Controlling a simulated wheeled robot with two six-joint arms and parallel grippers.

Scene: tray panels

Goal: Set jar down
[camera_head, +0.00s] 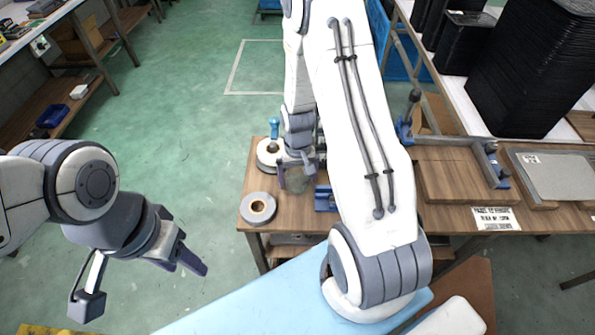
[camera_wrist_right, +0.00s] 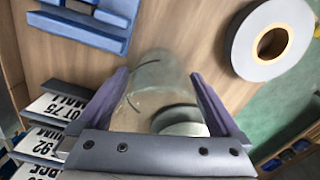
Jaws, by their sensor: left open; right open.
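A clear glass jar (camera_head: 298,181) is at the left part of the wooden table (camera_head: 340,222). In the right wrist view the jar (camera_wrist_right: 152,82) is see-through, with a pale round disc at its near end. My right gripper (camera_head: 296,172) is open, with one finger on each side of the jar; in its wrist view the fingers (camera_wrist_right: 158,76) look apart from the glass. The jar appears to rest on the table, but its base contact is hard to tell. My left gripper (camera_head: 187,261) is open and empty, over the floor left of the table.
A grey tape roll (camera_head: 258,208) lies at the table's left edge, with another roll (camera_head: 266,150) behind it. A blue fixture (camera_head: 324,197) is just right of the jar. Labelled plates (camera_wrist_right: 45,125) show in the wrist view. Black trays (camera_head: 530,70) are stacked at back right.

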